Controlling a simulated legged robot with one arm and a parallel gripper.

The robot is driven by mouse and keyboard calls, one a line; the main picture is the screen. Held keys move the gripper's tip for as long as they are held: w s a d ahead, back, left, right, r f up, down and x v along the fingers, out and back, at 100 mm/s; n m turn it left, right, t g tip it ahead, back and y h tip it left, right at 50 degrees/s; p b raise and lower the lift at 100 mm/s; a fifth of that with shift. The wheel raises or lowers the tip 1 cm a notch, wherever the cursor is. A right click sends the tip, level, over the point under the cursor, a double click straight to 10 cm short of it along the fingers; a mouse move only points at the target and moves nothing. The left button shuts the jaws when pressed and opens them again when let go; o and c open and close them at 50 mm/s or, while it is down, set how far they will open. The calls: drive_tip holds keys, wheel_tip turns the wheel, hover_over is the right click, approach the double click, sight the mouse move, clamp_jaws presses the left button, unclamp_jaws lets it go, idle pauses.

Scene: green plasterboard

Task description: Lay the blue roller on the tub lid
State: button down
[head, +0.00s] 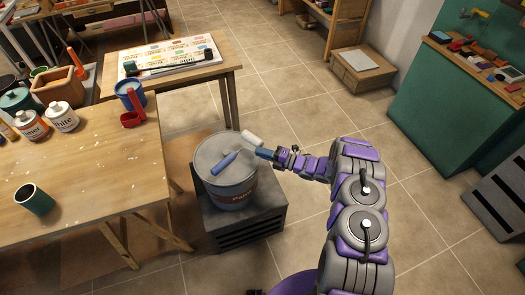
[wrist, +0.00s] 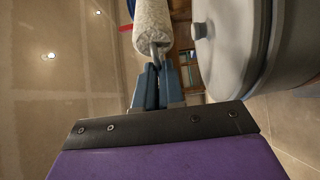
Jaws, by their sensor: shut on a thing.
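The blue roller has a blue handle (head: 224,162) and a white fluffy cover (head: 252,138). My gripper (head: 268,153) is shut on the roller, with the cover just beyond the fingertips (wrist: 157,75) in the wrist view. The grey tub lid (head: 208,150) tops a paint tub on a dark crate. In the head view the handle lies across the lid and the cover is at its right rim. I cannot tell whether the handle touches the lid. In the wrist view the tub (wrist: 250,45) is close on the right, and the handle is not clearly visible.
A wooden table (head: 95,165) with a dark green cup (head: 34,199), paint tins and a red-handled tool stands left of the tub. A smaller table (head: 220,68) with a colour chart is behind. The dark crate (head: 245,222) bears the tub. Tiled floor right of it is clear.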

wheel_tip(320, 180, down, 6)
drive_tip(key=b, duration=0.3)
drive_tip(key=shift+f, duration=0.2)
drive_tip(key=shift+f, duration=0.55)
idle(0.4)
drive_tip(key=c, duration=1.2)
unclamp_jaws()
drive_tip(key=shift+o, duration=0.2)
drive_tip(key=shift+s+d+f, duration=0.1)
drive_tip(key=p+v, duration=0.3)
drive_tip(key=v, duration=1.4)
drive_tip(key=shift+p, duration=0.4)
drive_tip(key=shift+d, duration=0.15)
